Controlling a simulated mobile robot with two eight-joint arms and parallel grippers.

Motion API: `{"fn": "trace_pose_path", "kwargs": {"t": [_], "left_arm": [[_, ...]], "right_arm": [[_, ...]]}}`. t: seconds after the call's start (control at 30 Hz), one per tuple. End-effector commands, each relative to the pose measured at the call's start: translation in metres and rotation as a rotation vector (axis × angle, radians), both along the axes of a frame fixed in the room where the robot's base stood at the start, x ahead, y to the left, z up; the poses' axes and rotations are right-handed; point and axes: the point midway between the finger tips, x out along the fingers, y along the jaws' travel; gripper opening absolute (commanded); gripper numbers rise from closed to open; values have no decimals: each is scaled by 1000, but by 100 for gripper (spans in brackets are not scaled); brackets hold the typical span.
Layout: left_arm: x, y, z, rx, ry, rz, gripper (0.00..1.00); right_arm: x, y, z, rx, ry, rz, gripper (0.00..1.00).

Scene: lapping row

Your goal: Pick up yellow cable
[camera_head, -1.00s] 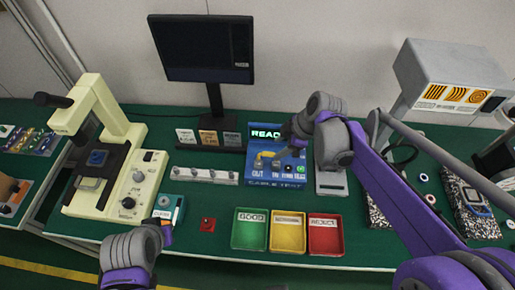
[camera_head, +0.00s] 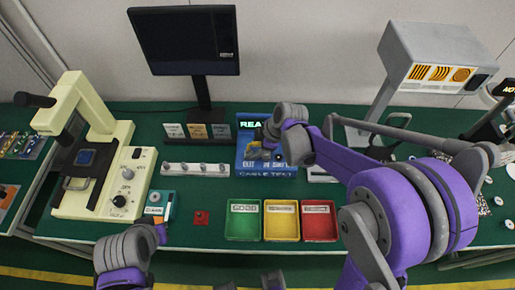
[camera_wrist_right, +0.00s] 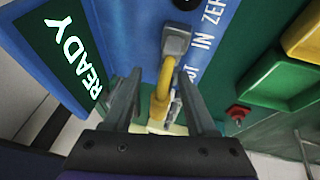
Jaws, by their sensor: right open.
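The yellow cable (camera_wrist_right: 165,76) shows in the right wrist view, curving down from a grey plug (camera_wrist_right: 177,41) on the face of the blue cable tester (camera_head: 250,172). My open right gripper (camera_wrist_right: 159,98) has its fingers on either side of the cable, with visible gaps between them and it. In the head view my right gripper (camera_head: 266,146) is over the tester's front and hides most of the cable. My left arm (camera_head: 125,258) is at the lower left; its jaws cannot be made out clearly.
Green (camera_head: 243,232), yellow (camera_head: 281,232) and red (camera_head: 319,231) trays stand in front of the tester. A red button (camera_head: 201,217) and a white holder strip (camera_head: 195,169) are to its left. A cream microscope-like machine (camera_head: 133,176) stands further left. A monitor (camera_head: 184,42) is behind.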

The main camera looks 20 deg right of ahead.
Motion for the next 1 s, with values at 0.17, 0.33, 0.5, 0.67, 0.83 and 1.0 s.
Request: {"fn": "trace_pose_path", "kwargs": {"t": [0.17,0.33,0.5,0.67,0.83,1.0], "left_arm": [[0,0,0,0,0,0,0],[0,0,0,0,0,0,0],[0,0,0,0,0,0,0],[0,0,0,0,0,0,0],[0,0,0,0,0,0,0],[1,0,2,0,-1,0,0]], "right_arm": [[0,0,0,0,0,0,41],[0,0,1,0,-1,-1,10],[1,-1,1,0,-3,-2,0],[2,-1,1,-1,-5,-4,0],[2,-1,2,-1,-5,-4,0],[1,-1,14,0,-3,-2,0]]}}
